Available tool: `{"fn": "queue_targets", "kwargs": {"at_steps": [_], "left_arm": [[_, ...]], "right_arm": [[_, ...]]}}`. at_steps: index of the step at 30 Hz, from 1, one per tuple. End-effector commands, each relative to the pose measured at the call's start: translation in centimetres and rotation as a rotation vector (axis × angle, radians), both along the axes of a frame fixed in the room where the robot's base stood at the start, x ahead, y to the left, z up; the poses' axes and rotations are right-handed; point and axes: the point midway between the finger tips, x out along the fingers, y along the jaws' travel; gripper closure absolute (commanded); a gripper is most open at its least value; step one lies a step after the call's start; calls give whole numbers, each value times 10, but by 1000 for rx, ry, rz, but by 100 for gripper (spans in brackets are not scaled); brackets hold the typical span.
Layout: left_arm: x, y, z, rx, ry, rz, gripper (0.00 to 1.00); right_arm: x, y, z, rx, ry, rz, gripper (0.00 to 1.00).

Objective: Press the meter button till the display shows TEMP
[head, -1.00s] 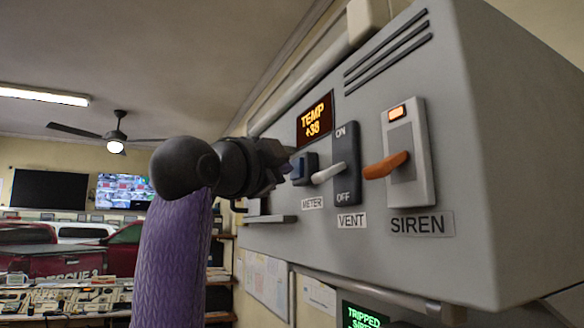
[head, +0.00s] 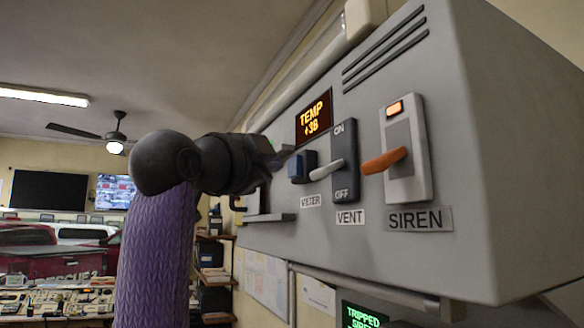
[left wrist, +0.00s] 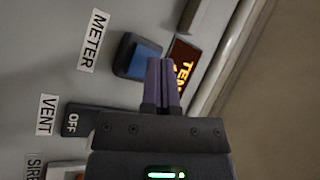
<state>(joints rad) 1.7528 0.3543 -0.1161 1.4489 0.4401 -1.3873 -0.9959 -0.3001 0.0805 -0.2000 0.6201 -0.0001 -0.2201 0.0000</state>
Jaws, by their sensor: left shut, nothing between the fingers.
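The display (head: 314,118) on the grey console reads TEMP +38 in orange; it shows partly in the left wrist view (left wrist: 184,66). The blue meter button (head: 296,166) sits below the display, above the METER label (head: 311,201). In the left wrist view the blue button (left wrist: 126,53) lies just left of my fingertips. My left gripper (head: 288,154) is shut and empty, close to the button on its left side in the head view. Whether it touches the button I cannot tell. My right gripper is not in view.
The vent switch (head: 345,160) with a white lever and the siren switch (head: 405,150) with an orange lever stand right of the button. A small ledge (head: 268,218) juts out below left. The room left of the console is open.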

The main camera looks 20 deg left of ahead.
Motion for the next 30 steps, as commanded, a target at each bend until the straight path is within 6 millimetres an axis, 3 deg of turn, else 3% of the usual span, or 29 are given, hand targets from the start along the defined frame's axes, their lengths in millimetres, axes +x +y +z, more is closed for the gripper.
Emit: {"fn": "queue_targets", "kwargs": {"at_steps": [15,30], "left_arm": [[-36,31,0,0,-1,2,100],[-37,31,0,0,-1,0,100]], "right_arm": [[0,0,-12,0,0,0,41],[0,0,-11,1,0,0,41]]}}
